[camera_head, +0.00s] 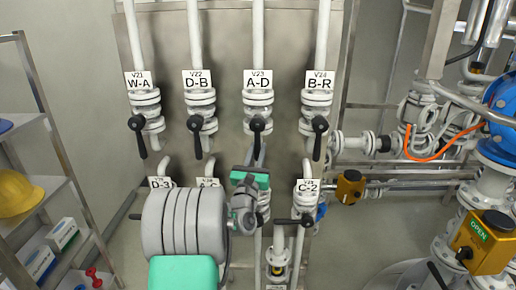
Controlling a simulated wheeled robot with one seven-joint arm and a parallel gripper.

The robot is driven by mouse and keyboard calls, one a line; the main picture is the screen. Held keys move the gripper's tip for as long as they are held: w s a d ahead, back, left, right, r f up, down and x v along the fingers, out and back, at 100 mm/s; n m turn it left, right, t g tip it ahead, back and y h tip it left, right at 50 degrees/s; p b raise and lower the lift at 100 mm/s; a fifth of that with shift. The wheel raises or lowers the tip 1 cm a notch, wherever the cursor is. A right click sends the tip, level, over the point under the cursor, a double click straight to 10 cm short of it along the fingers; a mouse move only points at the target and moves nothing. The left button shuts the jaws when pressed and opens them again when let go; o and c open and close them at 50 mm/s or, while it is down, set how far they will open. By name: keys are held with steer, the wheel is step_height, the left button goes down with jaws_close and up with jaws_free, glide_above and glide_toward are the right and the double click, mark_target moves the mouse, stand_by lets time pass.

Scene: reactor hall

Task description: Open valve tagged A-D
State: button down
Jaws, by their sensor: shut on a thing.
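The tag A-D (258,80) is on a white vertical pipe in the upper row of the panel, third from the left. Below it is its white flanged valve (256,103) with a black lever handle (257,126) that points down. My gripper (258,156) reaches up from below, with its green-and-grey body under the handle. Its fingers are shut on the lower part of this handle; the fingers and the handle's end are small and partly hidden by each other.
Valves W-A (138,82), D-B (198,80) and B-R (319,82) stand beside it, their black levers hanging down. Lower valves include C-2 (307,187); my arm partly covers others. A shelf with a yellow helmet (18,193) stands left, pipes and yellow actuators (482,241) right.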

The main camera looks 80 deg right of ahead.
steer(key=shift+s+f, duration=0.1)
steer(key=shift+s, duration=0.05)
steer(key=c, duration=1.4)
jaws_free()
steer(key=shift+c, duration=0.2)
steer(key=shift+o, duration=0.8)
steer(key=shift+a+f+b, duration=0.15)
steer(key=shift+a+b, duration=0.1)
steer(key=shift+b, duration=0.05)
steer(key=b+v, duration=0.4)
steer(key=v, duration=0.2)
steer(key=shift+a+f, duration=0.1)
steer(key=shift+a, duration=0.55)
